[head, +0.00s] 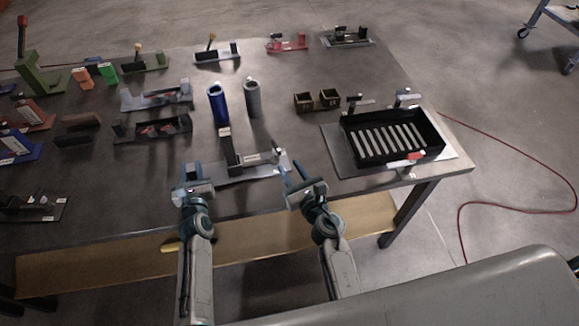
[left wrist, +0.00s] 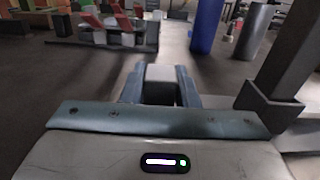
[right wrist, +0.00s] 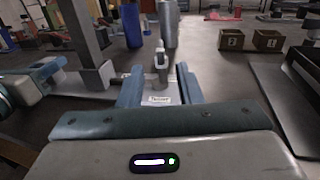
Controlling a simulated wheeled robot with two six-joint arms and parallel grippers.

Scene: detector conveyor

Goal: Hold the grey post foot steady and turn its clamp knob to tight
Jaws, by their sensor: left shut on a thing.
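The grey post foot (head: 220,171) lies near the table's front edge, a light plate with a dark upright post (head: 230,148) rising from it. The post also shows at the right of the left wrist view (left wrist: 293,50) and the left of the right wrist view (right wrist: 80,28). My left gripper (head: 190,171) is shut on a pale block (left wrist: 160,84) at the foot's left end. My right gripper (head: 295,174) is open near the foot's right end. Beyond its fingers, the right wrist view shows the light clamp knob (right wrist: 161,62) and a small label (right wrist: 158,99); the knob's setting is unreadable.
A black slotted tray (head: 350,145) stands to the right. Blue (head: 217,104) and grey (head: 253,99) cylinders stand behind the foot, with two brown boxes (head: 318,101) to their right. Several fixtures crowd the table's left side.

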